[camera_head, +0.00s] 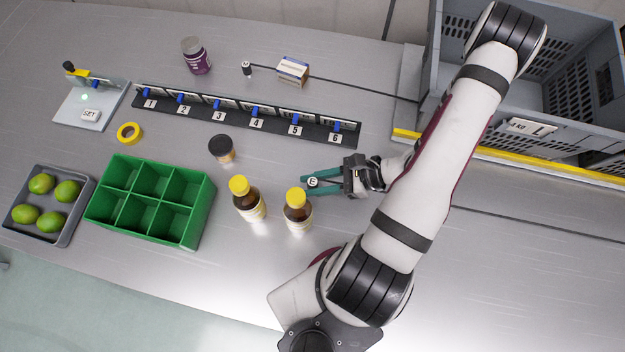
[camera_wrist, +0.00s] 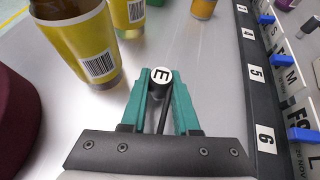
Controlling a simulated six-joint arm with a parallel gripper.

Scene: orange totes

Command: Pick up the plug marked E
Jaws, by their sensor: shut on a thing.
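The plug marked E (camera_wrist: 161,77) is a small black plug with a round white top. It sits between the green fingertips of my gripper (camera_wrist: 160,95) in the wrist view, its label facing up, with a black cable running back between the fingers. My gripper is shut on it. In the head view, the plug (camera_head: 312,182) shows at the tips of my gripper (camera_head: 318,183), right of the brown bottles and below the numbered strip. I cannot tell whether the plug touches the table.
A yellow-capped bottle (camera_head: 298,212) stands close to the fingers, another bottle (camera_head: 247,200) beyond it. The numbered strip (camera_head: 240,118) lies behind. A plug marked M (camera_head: 246,68) lies near a small box (camera_head: 293,70). A green divided bin (camera_head: 150,200) and grey tote (camera_head: 560,110) flank the area.

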